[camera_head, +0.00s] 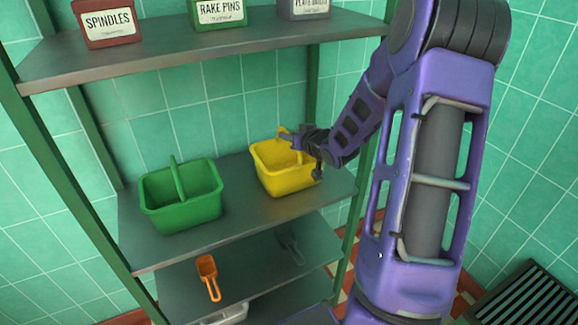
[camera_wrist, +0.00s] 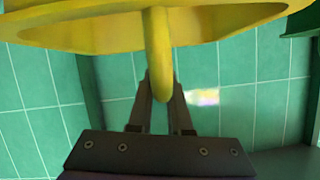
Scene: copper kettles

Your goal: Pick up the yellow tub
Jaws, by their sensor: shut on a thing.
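The yellow tub (camera_head: 284,180) is at the right part of the middle shelf in the head view, its handle standing up. I cannot tell whether its base touches the shelf. My gripper (camera_head: 294,138) reaches in from the right at the handle. In the wrist view the tub (camera_wrist: 90,35) fills the top, and its handle (camera_wrist: 157,45) comes down between the two fingers of my gripper (camera_wrist: 160,85). The gripper is shut on the handle. The fingers partly hide the handle in the head view.
A green tub (camera_head: 181,205) stands left on the same shelf (camera_head: 240,215). An orange scoop (camera_head: 208,276) and a dark scoop (camera_head: 291,245) lie on the shelf below. The upper shelf (camera_head: 170,50) holds labelled boxes. A green post (camera_head: 352,220) is right of the yellow tub.

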